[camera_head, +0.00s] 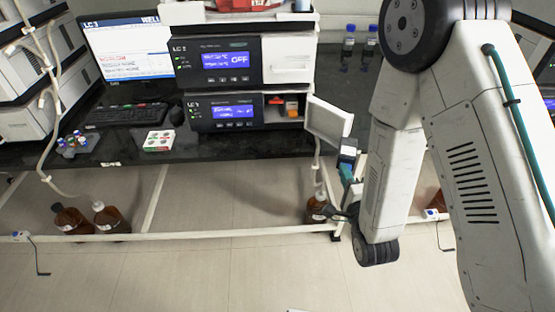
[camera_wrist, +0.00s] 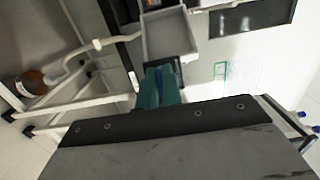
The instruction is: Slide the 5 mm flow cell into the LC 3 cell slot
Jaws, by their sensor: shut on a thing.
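My gripper (camera_head: 347,170) has teal fingers, shut on a small dark block with a pale face, which I take to be the flow cell (camera_head: 347,155). In the wrist view my gripper (camera_wrist: 158,82) points at the open door; the block (camera_wrist: 180,68) is mostly hidden by the fingers, and its size marking cannot be read. The lower instrument (camera_head: 222,112) has an open bay (camera_head: 271,114) with orange parts inside; the cell slot itself cannot be made out. Its white door (camera_head: 329,120) hangs open between my gripper and the bay. The upper instrument (camera_head: 213,60) seems labelled LC 3; the lower label is unclear.
The dark bench (camera_head: 250,146) carries a monitor (camera_head: 128,48), a keyboard (camera_head: 125,115), a white box (camera_head: 160,140) and a vial rack (camera_head: 76,145). Two blue-capped bottles (camera_head: 359,47) stand behind. Brown bottles (camera_head: 110,217) stand below the bench. The upper instrument's cover (camera_head: 290,60) is closed.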

